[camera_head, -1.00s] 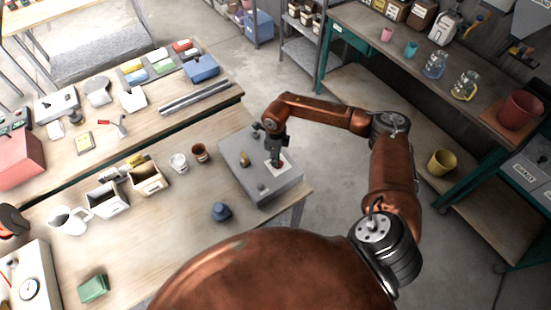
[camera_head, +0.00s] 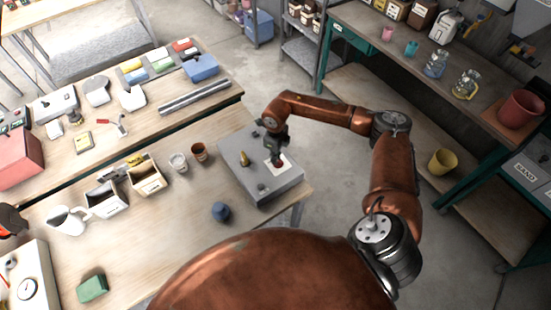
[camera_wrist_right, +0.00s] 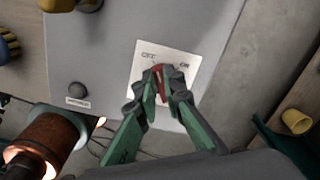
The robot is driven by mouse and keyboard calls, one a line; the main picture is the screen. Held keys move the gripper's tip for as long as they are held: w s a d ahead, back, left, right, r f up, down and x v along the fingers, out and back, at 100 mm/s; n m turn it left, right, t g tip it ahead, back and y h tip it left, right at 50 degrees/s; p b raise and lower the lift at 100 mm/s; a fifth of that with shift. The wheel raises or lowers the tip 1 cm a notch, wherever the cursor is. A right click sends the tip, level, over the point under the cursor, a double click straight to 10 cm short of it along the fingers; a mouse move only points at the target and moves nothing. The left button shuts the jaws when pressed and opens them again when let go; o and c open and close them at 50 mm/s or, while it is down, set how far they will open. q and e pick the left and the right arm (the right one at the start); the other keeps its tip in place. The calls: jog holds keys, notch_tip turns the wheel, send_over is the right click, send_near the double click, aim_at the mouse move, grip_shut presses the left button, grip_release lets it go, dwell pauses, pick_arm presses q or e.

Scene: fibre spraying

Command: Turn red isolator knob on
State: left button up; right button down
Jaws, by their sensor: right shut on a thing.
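The red isolator knob (camera_wrist_right: 160,84) sits on a white label plate (camera_wrist_right: 142,62) marked OFF and ON, on top of a grey box. In the right wrist view my right gripper (camera_wrist_right: 164,80) is shut on the knob, with a fingertip on each side. The knob's lower part is hidden between the fingers. In the head view the right gripper (camera_head: 275,154) reaches down onto the white plate (camera_head: 280,168) of the grey box (camera_head: 238,148), and the knob is hidden there.
The grey box stands at the right end of the wooden table. On its top are a brass-coloured knob (camera_head: 244,158) and a dark round knob (camera_wrist_right: 78,91).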

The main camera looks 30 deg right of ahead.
jog(key=m, duration=0.1)
jog(key=m+b, duration=0.1)
jog(key=m, duration=0.1)
jog(key=shift+w+d+f+m, duration=0.1)
jog(key=shift+d+m, duration=0.05)
jog(key=shift+m, duration=0.15)
jog(key=m+b, duration=0.1)
jog(key=m, duration=0.2)
jog(key=shift+d+m, duration=0.15)
jog(key=shift+m, duration=0.15)
jog(key=m, duration=0.3)
jog(key=shift+d+m+b, duration=0.15)
jog(key=shift+m+b, duration=0.15)
jog(key=shift+d+m, duration=0.1)
jog(key=shift+m, duration=1.4)
jog(key=c, duration=2)
grip_release()
jog(key=shift+c, duration=0.2)
jog(key=shift+r, duration=0.2)
